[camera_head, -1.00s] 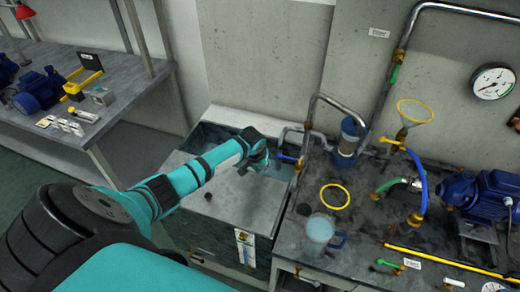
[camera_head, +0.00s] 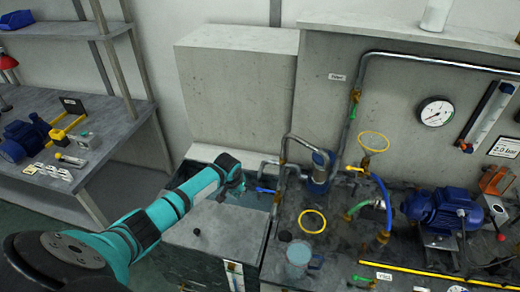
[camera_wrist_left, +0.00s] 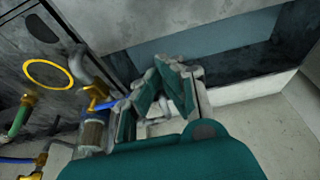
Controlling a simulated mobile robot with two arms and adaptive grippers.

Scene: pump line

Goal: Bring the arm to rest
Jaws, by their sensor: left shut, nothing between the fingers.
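My left arm (camera_head: 145,228) comes in from the left in the head view, teal and black. Its gripper (camera_head: 240,186) is over the back of the grey tank (camera_head: 215,228), near a blue-handled valve (camera_head: 265,190) on the pipe. In the left wrist view the gripper's fingers (camera_wrist_left: 160,72) come together and hold nothing, with the tank's opening beyond them. Whether the gripper touches the tank or pipe, I cannot tell. My right gripper is in neither view.
A pressure gauge (camera_head: 436,112) hangs on the wall. A workbench (camera_head: 105,150) stands at the left.

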